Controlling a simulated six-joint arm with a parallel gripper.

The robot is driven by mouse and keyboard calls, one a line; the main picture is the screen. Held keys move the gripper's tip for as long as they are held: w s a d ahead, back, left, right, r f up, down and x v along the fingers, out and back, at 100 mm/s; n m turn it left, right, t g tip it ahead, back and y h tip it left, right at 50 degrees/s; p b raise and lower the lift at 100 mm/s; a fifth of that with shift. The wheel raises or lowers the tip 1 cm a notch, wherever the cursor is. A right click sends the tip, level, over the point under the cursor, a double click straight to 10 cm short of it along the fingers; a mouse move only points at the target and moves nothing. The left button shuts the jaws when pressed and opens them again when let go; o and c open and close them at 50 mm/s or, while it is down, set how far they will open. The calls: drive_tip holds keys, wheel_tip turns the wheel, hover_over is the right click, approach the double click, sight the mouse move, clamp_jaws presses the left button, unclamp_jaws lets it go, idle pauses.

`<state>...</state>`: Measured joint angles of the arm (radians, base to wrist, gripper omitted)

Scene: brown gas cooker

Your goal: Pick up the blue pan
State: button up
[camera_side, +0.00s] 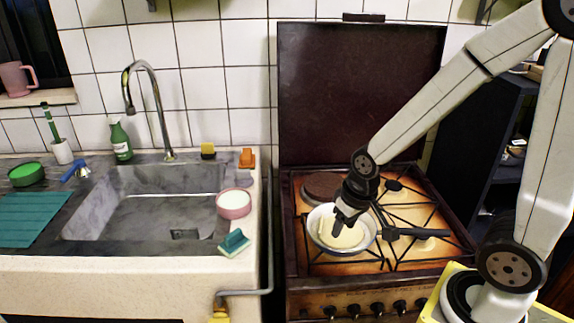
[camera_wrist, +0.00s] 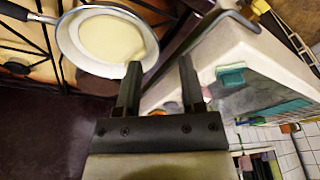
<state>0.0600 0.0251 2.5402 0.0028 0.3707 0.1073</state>
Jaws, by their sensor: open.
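The pan (camera_side: 318,237) sits on the cooker's grate. It has a pale grey-blue rim, a cream inside and a dark handle (camera_side: 418,232) pointing right. It also shows in the wrist view (camera_wrist: 68,42), at the upper left, with its handle running to the left edge. My gripper (camera_side: 343,221) points down over the pan's inside in the side view and hides part of it. In the wrist view my gripper (camera_wrist: 161,75) has its fingers apart with nothing between them. The left fingertip overlaps the pan's rim there; I cannot tell whether it touches.
The brown cooker (camera_side: 295,265) has its lid (camera_side: 340,90) raised behind and a round brown burner plate (camera_side: 322,187) behind the pan.

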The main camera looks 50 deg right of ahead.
drive_tip(key=s+d+f+m+g+y, duration=0.1)
drive_tip(key=s+d+m, duration=0.4)
drive_tip(key=d+m, duration=0.6)
drive_tip(key=s+d+f+m+g+y, duration=0.1)
drive_tip(key=s+d+f+m, duration=0.3)
drive_tip(key=d+m, duration=0.7)
drive_tip(key=s+m+g, duration=0.1)
drive_tip(key=m, duration=0.5)
drive_tip(key=shift+d+f+m, duration=0.2)
drive_tip(key=shift+d+m, duration=0.05)
drive_tip(key=shift+m, duration=0.05)
drive_tip(key=shift+s+f, duration=0.1)
drive_tip(key=shift+s+a+f, duration=0.1)
drive_tip(key=shift+a+f, duration=0.05)
drive_tip(key=shift+f, duration=0.45)
drive_tip(key=shift+a+f, duration=0.1)
drive_tip(key=shift+f, duration=0.45)
drive_tip(key=shift+f, duration=0.15)
drive_tip(key=shift+s+a+f, duration=0.1)
drive_tip(key=shift+a+f, duration=0.05)
drive_tip(key=shift+f, duration=0.65)
drive_tip(key=shift+s+a+f, duration=0.15)
drive_tip(key=shift+f, duration=0.65)
drive_tip(key=shift+s+a+f, duration=0.1)
drive_tip(key=shift+a+f, duration=0.05)
drive_tip(key=shift+f, duration=0.65)
clamp_jaws()
